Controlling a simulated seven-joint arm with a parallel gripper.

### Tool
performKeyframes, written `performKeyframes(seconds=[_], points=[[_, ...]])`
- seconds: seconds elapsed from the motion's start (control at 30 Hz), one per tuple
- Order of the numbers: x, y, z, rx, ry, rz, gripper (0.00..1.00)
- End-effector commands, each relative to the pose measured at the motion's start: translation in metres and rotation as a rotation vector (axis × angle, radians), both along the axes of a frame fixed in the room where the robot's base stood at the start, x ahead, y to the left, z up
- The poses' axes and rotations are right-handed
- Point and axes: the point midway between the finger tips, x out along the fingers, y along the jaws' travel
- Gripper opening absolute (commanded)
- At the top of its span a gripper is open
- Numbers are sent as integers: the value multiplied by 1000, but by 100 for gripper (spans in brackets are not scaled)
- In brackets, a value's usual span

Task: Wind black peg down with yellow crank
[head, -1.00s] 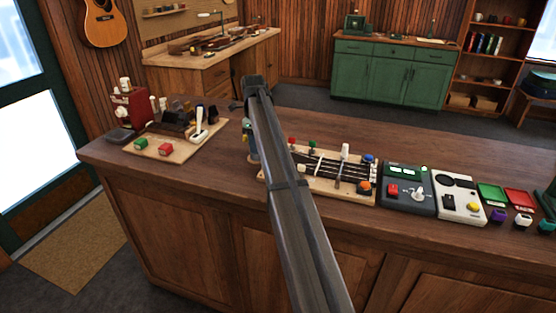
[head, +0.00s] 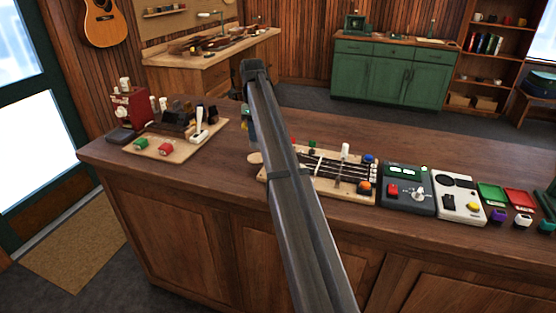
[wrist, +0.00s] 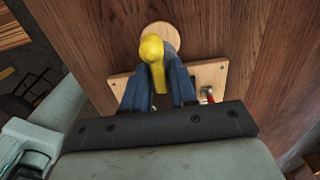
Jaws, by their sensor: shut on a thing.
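The yellow crank (wrist: 152,48) is held between the blue fingers of my gripper (wrist: 157,80) in the wrist view. In the head view my gripper (head: 250,122) is mostly hidden behind my arm, raised above the counter near the left end of the pale wooden board with strings (head: 325,186). The board's rounded end also shows below the crank in the wrist view (wrist: 158,28). I cannot make out the black peg; part of the board is hidden by my arm and gripper. A red peg (wrist: 207,94) shows right of the fingers.
A white peg (head: 345,149), a blue peg (head: 369,159) and an orange knob (head: 364,186) are on the board. A dark grey box (head: 408,203) and a white box (head: 459,212) stand to its right. A wooden tray (head: 152,152) with red and green blocks is at left.

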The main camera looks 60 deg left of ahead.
Motion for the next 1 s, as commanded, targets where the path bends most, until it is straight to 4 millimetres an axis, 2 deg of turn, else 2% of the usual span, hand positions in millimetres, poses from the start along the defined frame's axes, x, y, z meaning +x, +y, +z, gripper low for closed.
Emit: performKeyframes(seconds=[0.6, 1.0], points=[[0, 0, 40, 0, 0, 0, 0], [0, -1, 42, 0, 0, 0, 0]])
